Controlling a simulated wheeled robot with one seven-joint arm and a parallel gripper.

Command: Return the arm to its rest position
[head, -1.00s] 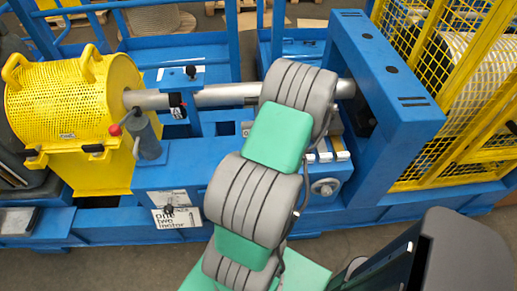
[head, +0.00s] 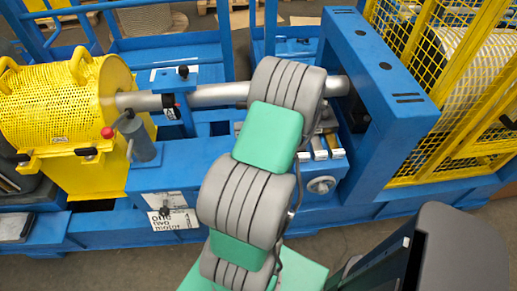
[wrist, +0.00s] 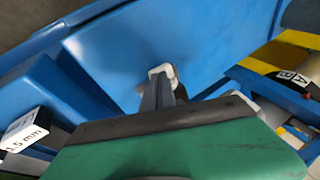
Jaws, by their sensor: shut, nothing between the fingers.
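My arm, in grey and green links (head: 246,204), rises from the bottom middle of the head view and reaches up in front of the blue machine frame. Its far end hides my gripper there. In the wrist view my gripper (wrist: 164,84) shows beyond the green and black wrist housing. Its narrow grey fingers are together with nothing held. Behind them is a broad blue surface (wrist: 200,40), and I cannot tell how close it is.
A yellow perforated guard (head: 60,105) stands at left, with a grey shaft (head: 205,95) running right to a blue upright frame (head: 385,100). A yellow mesh cage (head: 450,90) is at far right. The wrist view shows a label (wrist: 25,128) and a yellow-black edge (wrist: 262,57). Bare floor (head: 330,246) lies in front.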

